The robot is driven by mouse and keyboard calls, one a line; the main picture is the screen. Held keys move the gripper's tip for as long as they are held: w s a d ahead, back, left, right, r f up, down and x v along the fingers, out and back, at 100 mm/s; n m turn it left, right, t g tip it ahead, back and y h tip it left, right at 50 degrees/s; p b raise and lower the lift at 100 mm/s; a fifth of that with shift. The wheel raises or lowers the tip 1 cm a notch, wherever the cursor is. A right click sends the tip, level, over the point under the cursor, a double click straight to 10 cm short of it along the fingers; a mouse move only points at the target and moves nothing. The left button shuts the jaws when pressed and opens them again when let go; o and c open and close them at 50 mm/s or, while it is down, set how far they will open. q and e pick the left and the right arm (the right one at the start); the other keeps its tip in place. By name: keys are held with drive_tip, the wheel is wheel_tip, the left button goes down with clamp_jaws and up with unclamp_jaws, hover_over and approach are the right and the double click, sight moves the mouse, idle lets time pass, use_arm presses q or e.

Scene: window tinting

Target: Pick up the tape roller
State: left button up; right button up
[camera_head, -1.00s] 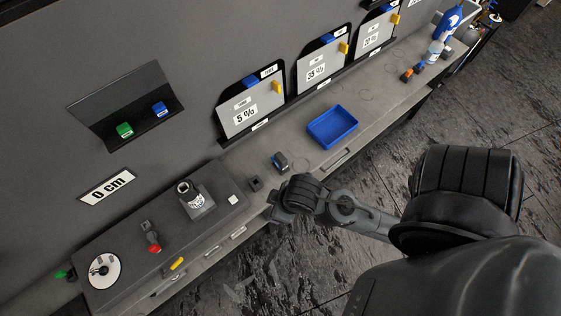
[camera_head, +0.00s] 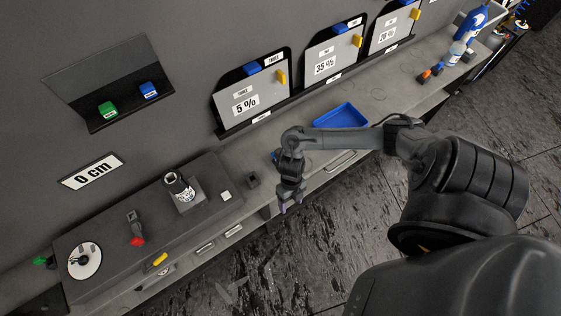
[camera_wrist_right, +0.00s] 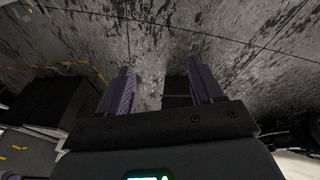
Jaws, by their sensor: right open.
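I cannot tell for certain which item is the tape roller. A small blue and dark item (camera_head: 275,156) on the bench is mostly hidden behind my right wrist. A dark tool with a red end (camera_head: 137,232) lies on the raised grey box at the left. My right gripper (camera_head: 291,204) points down near the bench's front edge, just in front of the blue item. In the right wrist view its fingers (camera_wrist_right: 162,92) are apart, with only floor and dark shapes between them. My left gripper is not in view.
A blue tray (camera_head: 342,117) sits behind my right forearm. A grey holder with a bottle (camera_head: 184,190), a white disc (camera_head: 85,261) and a yellow item (camera_head: 160,259) are at the left. Film panels (camera_head: 252,93) line the wall. Dark floor is open in front.

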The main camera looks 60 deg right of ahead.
drive_tip(key=w+d+r+h+b, duration=0.1)
drive_tip(key=w+d, duration=0.2)
drive_tip(key=d, duration=0.2)
drive_tip(key=w+d+r+t+h+b, duration=0.1)
drive_tip(key=w+d+r, duration=0.1)
drive_tip(key=w+d, duration=0.2)
drive_tip(key=w+d+r+h, duration=0.1)
drive_tip(key=w+d+r, duration=0.1)
drive_tip(key=w+d, duration=0.2)
drive_tip(key=shift+w+d+r+t+b, duration=0.1)
drive_tip(key=shift+d+t+b, duration=0.1)
drive_tip(key=shift+d, duration=0.6)
drive_tip(key=shift+w+d+t+b, duration=0.1)
drive_tip(key=shift+d+b, duration=0.1)
drive_tip(key=shift+d, duration=0.55)
drive_tip(key=shift+w+f, duration=0.2)
drive_tip(key=shift+f, duration=0.1)
wheel_tip(320, 180, down, 4)
drive_tip(key=shift+a+f, duration=0.1)
drive_tip(key=shift+f, duration=0.05)
drive_tip(key=f, duration=0.4)
drive_tip(key=shift+a+f, duration=0.1)
drive_tip(key=shift+a, duration=0.2)
drive_tip(key=shift+f, duration=0.55)
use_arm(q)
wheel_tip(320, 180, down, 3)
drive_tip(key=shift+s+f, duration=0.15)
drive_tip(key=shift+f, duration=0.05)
use_arm(e)
drive_tip(key=shift+c, duration=0.2)
